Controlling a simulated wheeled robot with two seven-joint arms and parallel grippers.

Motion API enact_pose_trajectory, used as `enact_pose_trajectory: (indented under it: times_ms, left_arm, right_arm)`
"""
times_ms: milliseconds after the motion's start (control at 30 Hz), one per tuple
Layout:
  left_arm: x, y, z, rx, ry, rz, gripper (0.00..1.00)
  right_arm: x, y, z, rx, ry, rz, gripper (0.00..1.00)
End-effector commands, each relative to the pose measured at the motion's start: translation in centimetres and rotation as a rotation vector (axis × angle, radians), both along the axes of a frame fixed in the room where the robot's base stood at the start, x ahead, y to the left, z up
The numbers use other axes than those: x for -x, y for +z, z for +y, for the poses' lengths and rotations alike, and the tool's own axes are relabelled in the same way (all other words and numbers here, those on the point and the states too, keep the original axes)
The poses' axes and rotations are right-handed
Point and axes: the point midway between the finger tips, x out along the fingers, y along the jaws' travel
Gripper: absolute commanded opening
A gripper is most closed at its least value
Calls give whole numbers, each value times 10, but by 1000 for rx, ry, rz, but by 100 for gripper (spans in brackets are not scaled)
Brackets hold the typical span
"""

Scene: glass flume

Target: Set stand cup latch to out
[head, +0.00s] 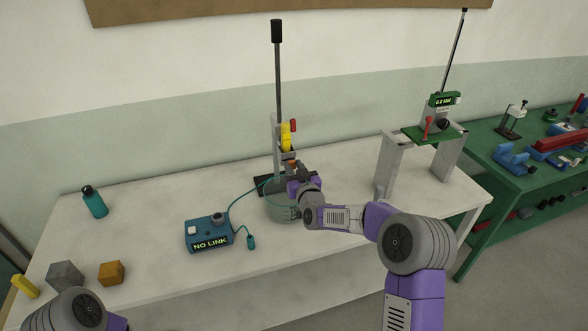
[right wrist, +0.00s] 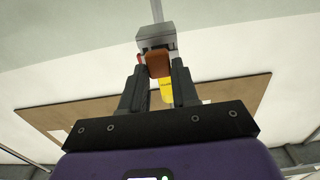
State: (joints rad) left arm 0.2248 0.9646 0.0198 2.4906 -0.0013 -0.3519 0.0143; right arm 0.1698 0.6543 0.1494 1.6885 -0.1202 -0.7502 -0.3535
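A tall stand (head: 278,90) with a dark rod and black top rises from the back of the white table. It carries a yellow part (head: 286,135) and a red part (head: 293,125). A small orange block (right wrist: 158,63), which looks like the cup latch, sits below a grey block in the right wrist view. My right gripper (head: 293,170) is at the stand. Its fingertips (right wrist: 159,70) lie on either side of the orange block and appear to touch it. My left gripper is out of view; only part of that arm shows at lower left.
A round grey-green container (head: 282,208) is below my right gripper. A blue box (head: 208,235) reading NO LINK has a cable near it. A teal bottle (head: 94,201), grey cube (head: 65,275) and orange cube (head: 111,273) are at left. A grey frame (head: 391,160) stands at right.

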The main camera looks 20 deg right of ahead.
Motion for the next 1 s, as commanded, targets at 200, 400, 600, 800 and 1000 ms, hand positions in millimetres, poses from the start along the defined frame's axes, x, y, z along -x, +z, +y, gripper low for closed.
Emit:
enact_pose_trajectory:
  times_ms: [200,400,600,800,1000]
  left_arm:
    - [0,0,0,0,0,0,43]
    - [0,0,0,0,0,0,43]
    - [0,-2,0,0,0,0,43]
    - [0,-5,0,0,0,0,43]
    - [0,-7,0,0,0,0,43]
  right_arm:
    - [0,-1,0,0,0,1,53]
    - [0,0,0,0,0,0,53]
    - [13,0,-1,0,0,0,53]
    - [42,0,-2,0,-1,0,53]
    - [67,-1,-3,0,0,2,53]
